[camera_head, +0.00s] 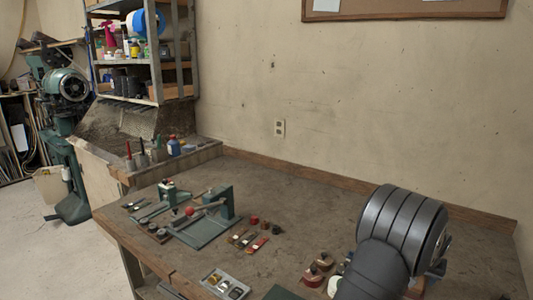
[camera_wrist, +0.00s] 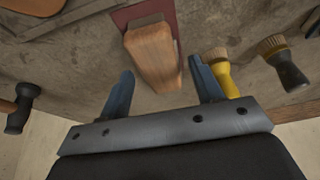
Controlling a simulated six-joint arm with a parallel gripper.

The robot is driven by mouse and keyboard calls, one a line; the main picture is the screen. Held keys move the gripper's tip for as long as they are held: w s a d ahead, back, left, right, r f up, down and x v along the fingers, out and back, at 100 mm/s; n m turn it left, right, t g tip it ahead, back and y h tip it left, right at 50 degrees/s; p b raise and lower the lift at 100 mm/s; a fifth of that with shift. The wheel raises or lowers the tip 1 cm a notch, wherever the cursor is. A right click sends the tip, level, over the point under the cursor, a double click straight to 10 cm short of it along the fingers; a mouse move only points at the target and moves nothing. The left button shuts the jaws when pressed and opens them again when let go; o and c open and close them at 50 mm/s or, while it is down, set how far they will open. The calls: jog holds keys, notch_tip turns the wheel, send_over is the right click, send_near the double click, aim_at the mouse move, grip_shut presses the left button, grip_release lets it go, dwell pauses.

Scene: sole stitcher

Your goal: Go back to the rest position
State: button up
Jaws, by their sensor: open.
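My gripper (camera_wrist: 160,72) shows in the wrist view as two blue fingers on a grey metal bar. The fingers are apart. A light wooden block (camera_wrist: 153,55) with a dark red piece (camera_wrist: 135,14) at its far end shows between the fingers in the picture. I see a gap between the block and each finger. I cannot tell whether the fingers are level with the block or above it. In the head view my dark, ribbed arm fills the lower right over the workbench (camera_head: 310,196) and hides the gripper.
Brushes with a yellow handle (camera_wrist: 226,78) and a black handle (camera_wrist: 290,72) lie right of the fingers; the yellow one is close. A hammer (camera_wrist: 18,115) lies at left. Tools and a green fixture (camera_head: 222,204) stand mid-bench. The bench's back middle is clear below the wall.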

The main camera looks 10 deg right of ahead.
jog(key=shift+x, duration=0.9)
jog(key=shift+d, duration=0.1)
jog(key=shift+r, duration=1.6)
